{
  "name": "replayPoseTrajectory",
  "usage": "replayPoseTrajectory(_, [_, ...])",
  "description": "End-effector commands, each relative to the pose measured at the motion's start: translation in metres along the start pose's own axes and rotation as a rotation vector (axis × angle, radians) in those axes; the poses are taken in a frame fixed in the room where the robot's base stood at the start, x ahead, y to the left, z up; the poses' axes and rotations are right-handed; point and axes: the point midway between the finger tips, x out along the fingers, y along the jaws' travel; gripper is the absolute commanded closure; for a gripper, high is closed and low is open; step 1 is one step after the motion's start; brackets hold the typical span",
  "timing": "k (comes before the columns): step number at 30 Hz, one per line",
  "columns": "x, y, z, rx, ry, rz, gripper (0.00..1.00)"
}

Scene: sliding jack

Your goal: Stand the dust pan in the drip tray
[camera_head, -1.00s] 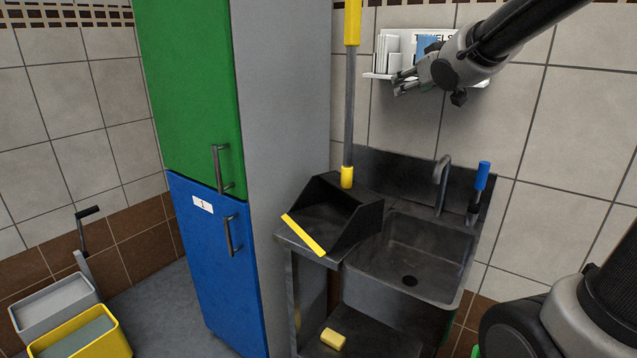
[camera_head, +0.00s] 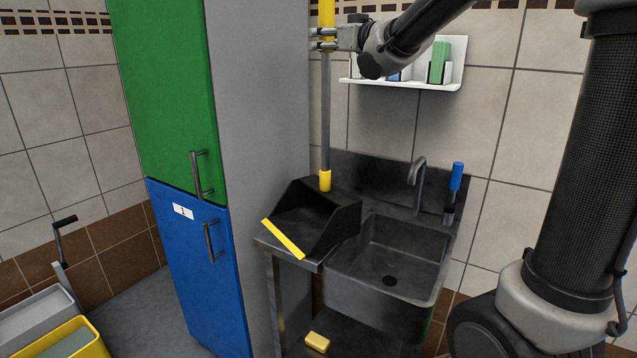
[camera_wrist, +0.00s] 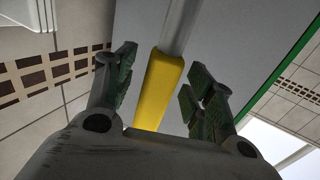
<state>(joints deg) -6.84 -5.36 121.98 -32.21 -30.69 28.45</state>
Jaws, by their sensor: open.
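The dust pan (camera_head: 322,222) is black with a yellow front lip and rests on the metal ledge left of the sink. Its long grey handle (camera_head: 326,120) stands upright, with a yellow grip at the top. My gripper (camera_head: 318,39) is open at the yellow grip. I cannot clearly identify the drip tray.
A metal sink (camera_head: 395,262) with a tap stands right of the ledge. A green and blue cabinet (camera_head: 185,245) stands close on the left. A white shelf (camera_head: 425,84) hangs behind my arm. A yellow sponge (camera_head: 317,342) lies below. A yellow container (camera_head: 85,338) and grey container (camera_head: 35,312) are lower left.

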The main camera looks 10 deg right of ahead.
Motion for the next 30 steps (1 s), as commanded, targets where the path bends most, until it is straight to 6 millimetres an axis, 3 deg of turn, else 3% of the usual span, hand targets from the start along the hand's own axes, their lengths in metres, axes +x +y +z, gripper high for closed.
replayPoseTrajectory(9, [0.0096, 0.0001, 0.0002, 0.001, -0.001, 0.001, 0.46])
replayPoseTrajectory(18, [0.0094, 0.0002, 0.0002, 0.0, -0.001, 0.001, 0.99])
replayPoseTrajectory(30, [0.0092, 0.0, -0.0013, 0.0, 0.002, 0.001, 1.0])
